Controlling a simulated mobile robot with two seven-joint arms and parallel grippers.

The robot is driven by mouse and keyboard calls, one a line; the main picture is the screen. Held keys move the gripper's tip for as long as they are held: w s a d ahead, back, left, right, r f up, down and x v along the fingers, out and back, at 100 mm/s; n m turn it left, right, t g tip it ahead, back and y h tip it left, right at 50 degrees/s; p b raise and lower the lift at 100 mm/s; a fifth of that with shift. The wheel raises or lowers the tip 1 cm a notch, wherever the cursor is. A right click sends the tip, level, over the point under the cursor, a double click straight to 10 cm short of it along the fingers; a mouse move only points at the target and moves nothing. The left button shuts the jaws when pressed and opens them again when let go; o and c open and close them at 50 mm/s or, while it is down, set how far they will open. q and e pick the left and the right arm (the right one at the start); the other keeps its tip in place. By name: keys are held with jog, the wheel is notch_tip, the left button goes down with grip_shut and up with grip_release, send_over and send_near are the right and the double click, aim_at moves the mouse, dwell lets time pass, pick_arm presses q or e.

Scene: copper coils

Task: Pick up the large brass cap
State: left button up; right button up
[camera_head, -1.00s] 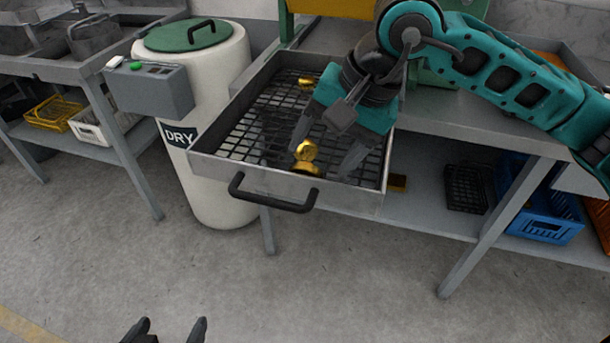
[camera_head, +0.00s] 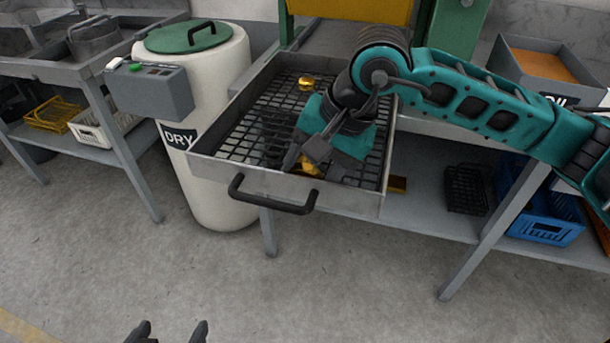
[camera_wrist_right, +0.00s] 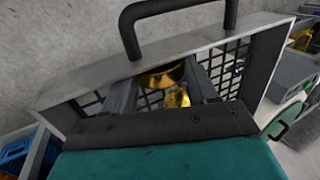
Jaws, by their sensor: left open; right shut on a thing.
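Brass pieces lie in the mesh-floored metal drawer (camera_head: 283,187). My right gripper (camera_head: 305,166) reaches down into its front part. Its fingers are shut on a brass piece, seemingly the large brass cap (camera_head: 311,168), mostly hidden by the gripper in the head view. In the right wrist view brass shows between the two fingers: a wider piece (camera_wrist_right: 165,76) near the tips and a second brass surface (camera_wrist_right: 178,98) closer in. I cannot tell whether these are one piece. My left gripper (camera_head: 168,331) is open and empty, low over the floor.
Another brass piece (camera_head: 306,82) lies at the back of the drawer. The drawer's black handle (camera_head: 272,204) sticks out in front. A white drum (camera_head: 214,150) marked DRY stands left of it. A blue crate (camera_head: 541,215) sits on the lower shelf at right.

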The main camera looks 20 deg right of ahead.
jog(key=shift+c, duration=0.7)
jog(key=shift+r, duration=0.1)
